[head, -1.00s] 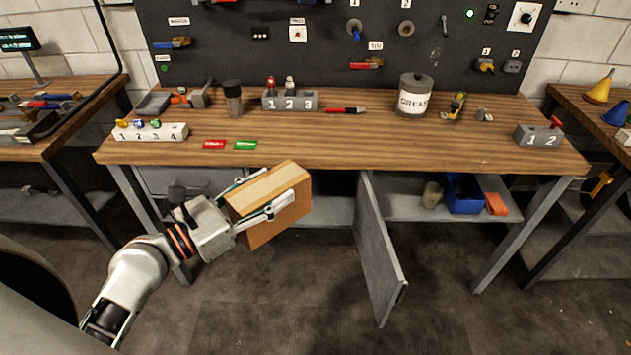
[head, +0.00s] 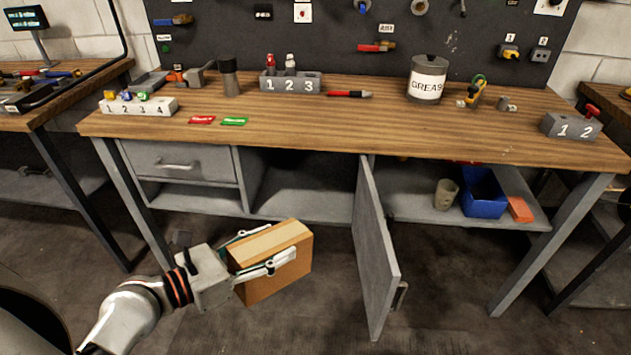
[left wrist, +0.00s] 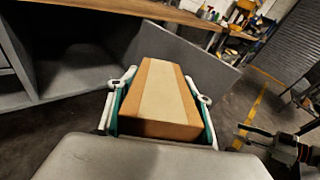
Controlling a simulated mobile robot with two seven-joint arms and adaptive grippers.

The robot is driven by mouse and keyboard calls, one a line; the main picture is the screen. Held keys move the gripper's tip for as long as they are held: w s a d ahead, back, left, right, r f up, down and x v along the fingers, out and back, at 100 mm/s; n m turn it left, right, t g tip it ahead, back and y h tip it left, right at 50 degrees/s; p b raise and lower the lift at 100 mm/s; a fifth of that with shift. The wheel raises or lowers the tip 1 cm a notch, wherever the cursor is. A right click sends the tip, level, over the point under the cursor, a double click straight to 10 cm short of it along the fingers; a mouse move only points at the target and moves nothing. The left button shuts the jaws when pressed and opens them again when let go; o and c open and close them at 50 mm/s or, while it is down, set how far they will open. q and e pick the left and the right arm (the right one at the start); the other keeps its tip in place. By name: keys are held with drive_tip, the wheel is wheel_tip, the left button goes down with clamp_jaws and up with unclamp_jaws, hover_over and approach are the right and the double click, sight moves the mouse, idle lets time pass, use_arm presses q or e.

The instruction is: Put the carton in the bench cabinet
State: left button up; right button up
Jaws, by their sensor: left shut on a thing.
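The brown carton (head: 277,262) with a pale tape strip is in my left gripper (head: 262,252), which is shut on its two sides. It hangs above the floor, in front of and below the bench. The carton also shows in the left wrist view (left wrist: 158,95), between the fingers. The bench cabinet (head: 300,190) is an open grey compartment under the worktop, right of a drawer. Its door (head: 376,255) stands swung open toward me, to the right of the carton. The carton is outside the cabinet and apart from the door. My right gripper is not in the head view.
The wooden worktop (head: 330,132) holds number blocks, a grease can (head: 428,80) and small tools. Right of the door, a shelf holds a cup (head: 446,194), a blue bin (head: 482,196) and an orange block (head: 520,209). The floor before the cabinet is clear.

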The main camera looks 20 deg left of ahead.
use_arm(q)
drive_tip(key=shift+g, duration=0.3)
drive_tip(key=f+b, duration=0.1)
drive_tip(key=f, duration=0.2)
drive_tip(key=s+f+b, duration=0.1)
drive_tip(key=f, duration=0.2)
drive_tip(key=f+b, duration=0.1)
drive_tip(key=f, duration=0.2)
drive_tip(key=shift+s+f, duration=0.1)
drive_tip(key=shift+s, duration=0.1)
drive_tip(key=shift+f, duration=0.1)
drive_tip(key=shift+a+r+h, duration=0.1)
drive_tip(key=shift+r+h, duration=0.1)
drive_tip(key=shift+h, duration=0.1)
drive_tip(key=shift+m, duration=0.3)
drive_tip(key=shift+s+a+f+m+h, duration=0.15)
drive_tip(key=shift+a+m+h, duration=0.1)
drive_tip(key=shift+m+h, duration=0.2)
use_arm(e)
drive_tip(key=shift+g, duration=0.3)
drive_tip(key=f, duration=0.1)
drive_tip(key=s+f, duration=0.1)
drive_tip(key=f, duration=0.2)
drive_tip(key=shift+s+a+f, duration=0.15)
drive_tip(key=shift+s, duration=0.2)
use_arm(q)
drive_tip(key=shift+a+f+m+g+h, duration=0.1)
drive_tip(key=shift+a+m+g+h, duration=0.25)
drive_tip(key=shift+h, duration=0.2)
